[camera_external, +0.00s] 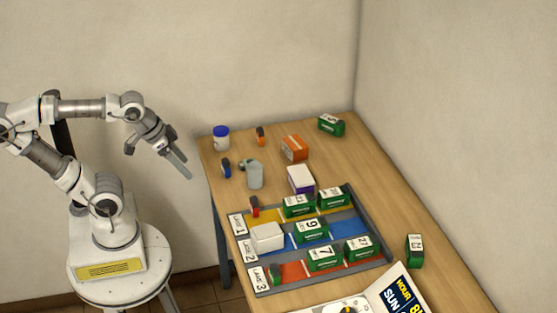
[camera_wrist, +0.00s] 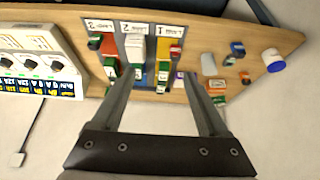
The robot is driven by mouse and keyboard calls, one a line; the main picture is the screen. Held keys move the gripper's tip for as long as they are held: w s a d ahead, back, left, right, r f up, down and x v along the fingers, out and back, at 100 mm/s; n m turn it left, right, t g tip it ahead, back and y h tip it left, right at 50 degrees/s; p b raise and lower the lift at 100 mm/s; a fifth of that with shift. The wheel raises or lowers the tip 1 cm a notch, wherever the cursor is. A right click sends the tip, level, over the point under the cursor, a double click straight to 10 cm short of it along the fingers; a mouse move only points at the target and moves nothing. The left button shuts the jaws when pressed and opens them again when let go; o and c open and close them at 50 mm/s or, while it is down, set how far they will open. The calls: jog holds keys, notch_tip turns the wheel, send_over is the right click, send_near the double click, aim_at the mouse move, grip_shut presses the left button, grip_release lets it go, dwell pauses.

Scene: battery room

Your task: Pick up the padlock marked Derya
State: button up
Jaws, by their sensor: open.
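Several small coloured pieces that look like padlocks are on the table: a red one (camera_external: 255,206) at the lane 1 end of the lane board, a blue one (camera_external: 226,168), an orange one (camera_external: 260,136), and a green one (camera_external: 276,272) at the lane 3 end. The blue one (camera_wrist: 238,47) and the orange one (camera_wrist: 245,78) also show in the wrist view. No name is readable, so I cannot tell which is Derya. My gripper (camera_external: 185,174) is open and empty, in the air left of the table. Its spread fingers (camera_wrist: 155,75) cross the wrist view.
The lane board (camera_external: 374,260) holds green batteries and a white box (camera_external: 267,237). A grey cup (camera_external: 255,174), blue-lidded jar (camera_external: 221,138), orange box (camera_external: 294,148) and purple-white box (camera_external: 300,180) stand behind it. A panel with dials (camera_wrist: 36,58) is at the front. Walls border the table.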

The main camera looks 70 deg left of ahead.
jog(key=shift+c, duration=0.7)
jog(key=m+g+y+b, duration=0.2)
jog(key=m+g+y, duration=0.5)
jog(key=m+y, duration=0.85)
send_near(223, 164)
jog(key=shift+m+h, duration=0.65)
jog(key=shift+h, duration=0.3)
jog(key=x, duration=0.5)
jog(key=shift+w+a+r+b, duration=0.15)
jog(key=shift+a+r+b, duration=0.15)
jog(key=shift+a, duration=0.25)
jog(key=shift+w+x, duration=0.15)
jog(key=shift+x, duration=1.45)
jog(key=shift+w+x, duration=0.15)
jog(key=shift+x, duration=1.45)
jog(key=shift+s, duration=0.1)
grip_shut()
